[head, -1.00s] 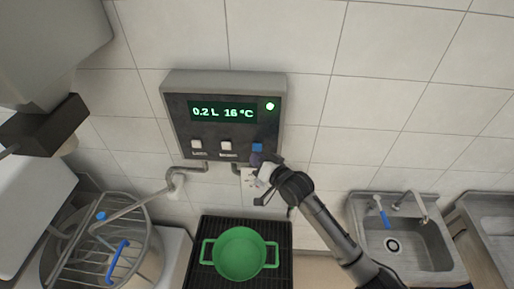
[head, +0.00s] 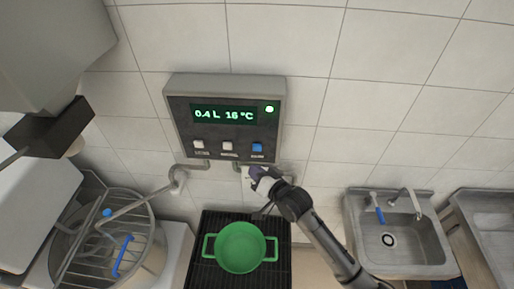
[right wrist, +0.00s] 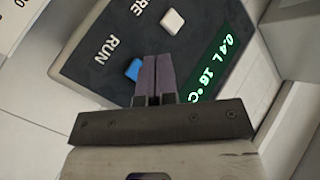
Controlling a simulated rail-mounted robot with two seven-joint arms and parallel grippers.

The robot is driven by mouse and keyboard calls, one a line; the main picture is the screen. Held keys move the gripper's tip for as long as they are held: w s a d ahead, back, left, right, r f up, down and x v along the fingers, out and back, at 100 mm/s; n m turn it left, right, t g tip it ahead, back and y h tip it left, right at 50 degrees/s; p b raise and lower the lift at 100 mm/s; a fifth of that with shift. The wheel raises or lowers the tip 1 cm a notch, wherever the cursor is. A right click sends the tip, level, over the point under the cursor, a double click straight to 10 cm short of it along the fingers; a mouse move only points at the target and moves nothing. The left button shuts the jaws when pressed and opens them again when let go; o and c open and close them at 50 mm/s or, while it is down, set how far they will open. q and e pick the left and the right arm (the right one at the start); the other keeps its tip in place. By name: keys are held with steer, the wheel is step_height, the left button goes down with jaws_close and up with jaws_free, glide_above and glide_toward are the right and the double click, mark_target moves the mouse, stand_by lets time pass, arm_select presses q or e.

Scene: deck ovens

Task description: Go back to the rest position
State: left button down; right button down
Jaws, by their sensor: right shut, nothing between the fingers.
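My right gripper (head: 258,174) is shut and empty, just below the wall-mounted water meter box (head: 180,125). In the right wrist view its closed fingers (right wrist: 154,78) show in front of the box's dark panel, beside the blue button (right wrist: 133,69) and the lit display (right wrist: 218,68). The display reads 0.4 L 16 °C, with a green light at its upper right. In the head view the blue button (head: 257,147) is in clear sight above the gripper. My left gripper is not in view.
A green pot (head: 240,247) stands on a black grate (head: 196,272) below the gripper. A mixing bowl with a wire guard (head: 75,255) is at the lower left. A steel sink (head: 410,262) with a tap is at the right. The tiled wall is bare between.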

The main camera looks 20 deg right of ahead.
stand_by(0.6)
steer(key=s+d+r+n+g+h, duration=0.1)
steer(key=s+d+n+g+h, duration=0.2)
steer(key=s+n+g+h, duration=0.55)
steer(key=s+f+m+g+y+p, duration=0.1)
steer(key=s+f, duration=0.2)
steer(key=s, duration=0.7)
steer(key=s+f+m+g+y, duration=0.1)
steer(key=s+f, duration=0.3)
steer(key=s, duration=0.6)
steer(key=s+d+f+m+g+y+p, duration=0.1)
steer(key=s+f, duration=0.3)
steer(key=s, duration=0.6)
steer(key=shift+s+f+p, duration=0.15)
steer(key=shift+s+p, duration=0.15)
steer(key=shift+s, duration=0.05)
steer(key=shift+g, duration=0.25)
stand_by(2.9)
